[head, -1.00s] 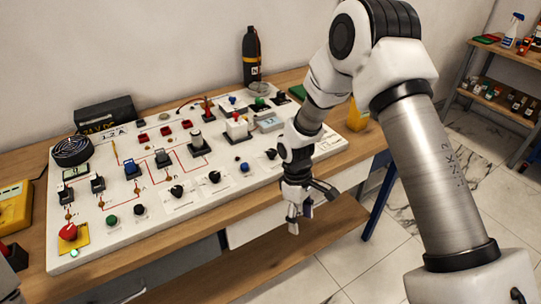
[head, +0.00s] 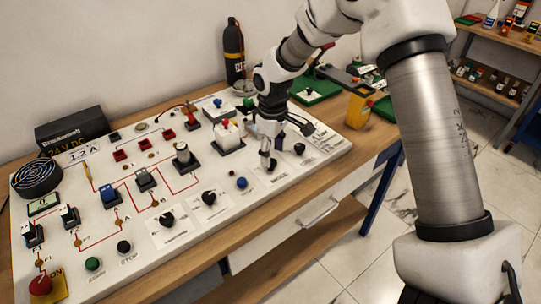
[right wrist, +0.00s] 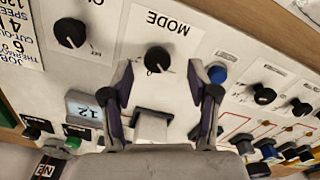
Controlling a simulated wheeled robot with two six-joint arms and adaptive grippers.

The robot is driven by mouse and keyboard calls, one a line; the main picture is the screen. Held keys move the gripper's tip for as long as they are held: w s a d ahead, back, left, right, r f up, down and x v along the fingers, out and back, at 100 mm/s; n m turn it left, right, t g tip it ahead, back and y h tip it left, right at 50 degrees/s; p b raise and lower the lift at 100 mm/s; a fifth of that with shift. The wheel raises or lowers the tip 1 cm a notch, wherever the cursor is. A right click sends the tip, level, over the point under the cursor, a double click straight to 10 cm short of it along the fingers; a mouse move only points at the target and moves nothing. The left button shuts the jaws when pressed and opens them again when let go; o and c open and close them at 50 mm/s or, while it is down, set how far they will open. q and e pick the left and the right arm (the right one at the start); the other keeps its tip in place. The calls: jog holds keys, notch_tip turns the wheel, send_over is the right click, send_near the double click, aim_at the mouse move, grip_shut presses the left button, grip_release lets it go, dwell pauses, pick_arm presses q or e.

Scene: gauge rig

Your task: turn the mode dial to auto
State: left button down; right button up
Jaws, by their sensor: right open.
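The mode dial (right wrist: 157,60) is a round black knob with a pale pointer line, under the printed word MODE on a white label, in the right wrist view. Its position marks are too small to read. My right gripper (right wrist: 163,72) is open, with one finger to each side of the dial and the dial showing between the tips. I cannot tell whether the fingers touch it. In the head view my right gripper (head: 266,156) points down at the panel's front right part and mostly hides the dial. My left gripper is not in view.
A similar black knob (head: 299,149) lies to the right, and a blue button (head: 241,183) to the left. A white block switch (head: 229,135) stands close behind on the white panel (head: 190,240). A black bottle (head: 233,50) stands at the back.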

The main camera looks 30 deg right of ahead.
jog(key=f, duration=0.2)
jog(key=w+f, duration=0.1)
jog(key=shift+w+f, duration=0.15)
jog(key=shift+f, duration=0.2)
jog(key=shift+s+r, duration=0.25)
jog(key=shift+s, duration=0.15)
jog(key=c, duration=0.5)
grip_shut()
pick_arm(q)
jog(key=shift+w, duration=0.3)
